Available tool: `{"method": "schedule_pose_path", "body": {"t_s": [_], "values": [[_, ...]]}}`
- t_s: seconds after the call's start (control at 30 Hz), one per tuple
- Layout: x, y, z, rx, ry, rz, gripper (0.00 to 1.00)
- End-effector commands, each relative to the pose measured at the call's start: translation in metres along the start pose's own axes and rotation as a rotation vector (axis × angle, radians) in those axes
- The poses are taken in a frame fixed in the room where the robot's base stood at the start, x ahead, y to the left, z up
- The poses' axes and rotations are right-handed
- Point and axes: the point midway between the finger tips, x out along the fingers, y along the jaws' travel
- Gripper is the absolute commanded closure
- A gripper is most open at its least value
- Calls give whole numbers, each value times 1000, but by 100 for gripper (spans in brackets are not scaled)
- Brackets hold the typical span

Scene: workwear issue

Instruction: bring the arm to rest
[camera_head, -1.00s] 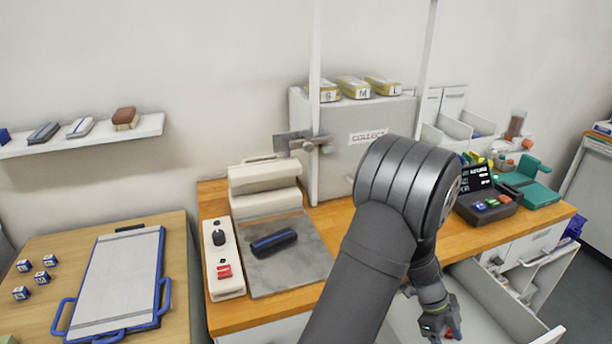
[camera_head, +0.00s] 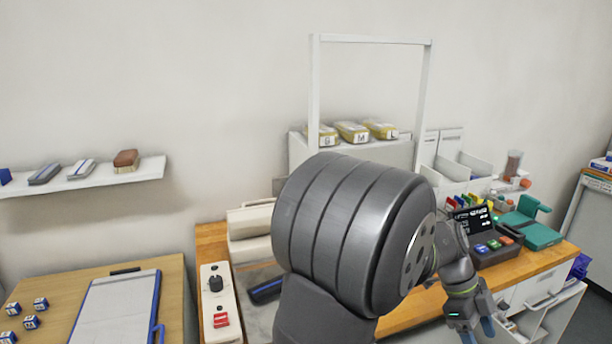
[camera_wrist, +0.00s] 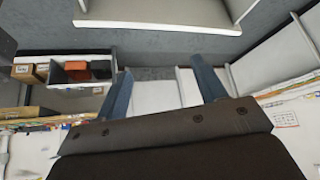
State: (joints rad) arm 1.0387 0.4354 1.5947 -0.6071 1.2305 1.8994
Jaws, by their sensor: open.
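My gripper (camera_head: 477,331) is at the lower right in the head view, in front of the wooden counter (camera_head: 420,311) and beside the open drawer fronts. Its two blue fingers point down. The wrist view shows the fingers spread apart, with nothing between the tips of my gripper (camera_wrist: 162,66). My arm is folded, and its large grey joint fills the middle of the head view, hiding much of the counter and the grey cabinet behind.
A dark console (camera_head: 492,248) with coloured buttons and a teal device (camera_head: 536,234) stand on the counter near my wrist. An open drawer (camera_head: 548,305) juts out at right. A white frame (camera_head: 318,95) rises behind my arm. A clipboard-like board (camera_head: 113,312) lies at left.

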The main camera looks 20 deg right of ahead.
Motion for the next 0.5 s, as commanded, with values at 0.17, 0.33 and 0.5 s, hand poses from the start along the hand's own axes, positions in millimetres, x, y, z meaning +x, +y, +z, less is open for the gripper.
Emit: {"method": "schedule_pose_path", "body": {"t_s": [0.17,0.33,0.5], "values": [[-31,-1,-20,3,1,-3,36],[-51,-14,-22,-60,0,-36,36],[-57,-44,-6,-194,0,-124,36]]}}
